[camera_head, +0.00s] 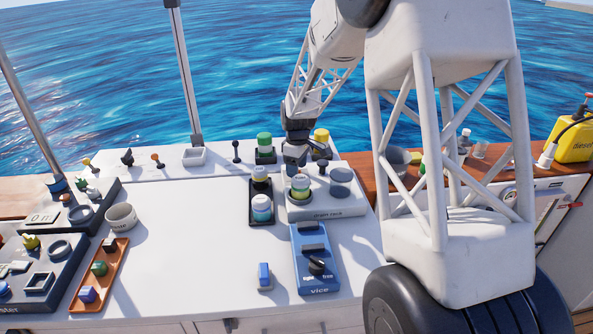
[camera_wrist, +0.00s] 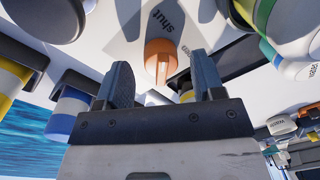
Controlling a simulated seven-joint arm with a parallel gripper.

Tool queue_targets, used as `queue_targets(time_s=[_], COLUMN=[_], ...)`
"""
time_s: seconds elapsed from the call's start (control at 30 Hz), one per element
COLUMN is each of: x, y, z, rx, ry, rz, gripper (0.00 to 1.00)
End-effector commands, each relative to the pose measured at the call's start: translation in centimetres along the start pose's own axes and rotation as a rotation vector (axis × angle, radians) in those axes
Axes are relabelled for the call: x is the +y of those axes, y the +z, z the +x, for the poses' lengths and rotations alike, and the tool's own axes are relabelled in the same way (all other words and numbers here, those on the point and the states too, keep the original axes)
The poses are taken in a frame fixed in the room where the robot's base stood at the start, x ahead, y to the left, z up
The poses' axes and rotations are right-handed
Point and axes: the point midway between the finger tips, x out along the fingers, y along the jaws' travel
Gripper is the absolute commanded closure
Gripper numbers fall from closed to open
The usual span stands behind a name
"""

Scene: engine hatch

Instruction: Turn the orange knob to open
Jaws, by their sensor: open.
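The orange knob (camera_wrist: 160,62) shows in the wrist view on a white surface, with the printed word "shut" beside it. My gripper (camera_wrist: 161,76) is open and empty, with one dark finger on each side of the knob in the picture. I cannot tell whether the fingers are level with the knob or still short of it; no contact shows. In the head view my gripper (camera_head: 295,155) points down at the back of the white worktop, among the jars. I cannot make out the orange knob there; the gripper and jars may hide it.
Jars with green and yellow lids (camera_head: 264,143) stand close around the gripper. A grey tray (camera_head: 325,208) and a blue vice block (camera_head: 318,272) lie nearer. An orange tray (camera_head: 111,262) lies at the left. The worktop's middle (camera_head: 190,235) is clear.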

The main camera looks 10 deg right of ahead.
Motion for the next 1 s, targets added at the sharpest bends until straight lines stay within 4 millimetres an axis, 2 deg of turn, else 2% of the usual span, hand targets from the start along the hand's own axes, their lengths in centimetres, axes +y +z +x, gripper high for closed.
queue_targets(time_s=[0.2, 0.5, 0.57, 0.83, 1.0], x=[-0.04, -0.03, -0.03, -0.03, -0.03], y=[0.03, 0.02, 0.02, 0.02, 0.02], z=[1.32, 1.42, 1.41, 1.4, 1.4], rx=[-0.001, -0.001, -0.001, -0.001, 0.0], ry=[-0.002, -0.001, -0.001, -0.001, -0.001], rz=[0.0, 0.0, 0.0, 0.0, 0.004], gripper=[0.38, 0.38, 0.46, 0.87, 0.87])
